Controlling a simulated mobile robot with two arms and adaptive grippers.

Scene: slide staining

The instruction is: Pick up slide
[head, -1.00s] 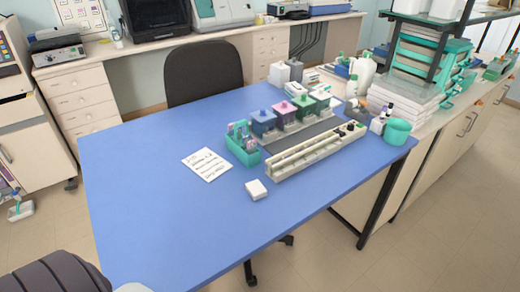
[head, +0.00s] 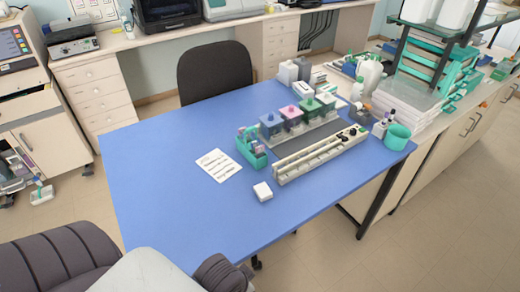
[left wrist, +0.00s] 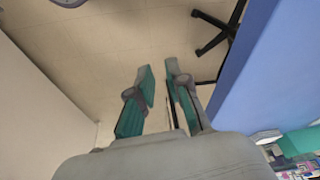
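A teal slide rack (head: 253,155) stands on the blue table with slides in it; single slides are too small to make out. A row of staining jars with blue, pink and green lids (head: 296,115) stands behind a long pale tray (head: 320,153). A small white box (head: 262,191) and a written card (head: 218,166) lie in front. My left gripper (left wrist: 158,80) shows in the left wrist view, its two fingers apart and empty, above the floor beside the table edge. In the head view only parts of my arm show at the bottom. My right gripper is not in view.
The blue table (head: 170,185) is clear on its left and front. A black chair (head: 215,73) stands behind it. A teal cup (head: 397,137) and small bottles (head: 381,125) stand at the right edge. A shelf with bottles (head: 430,65) is at right.

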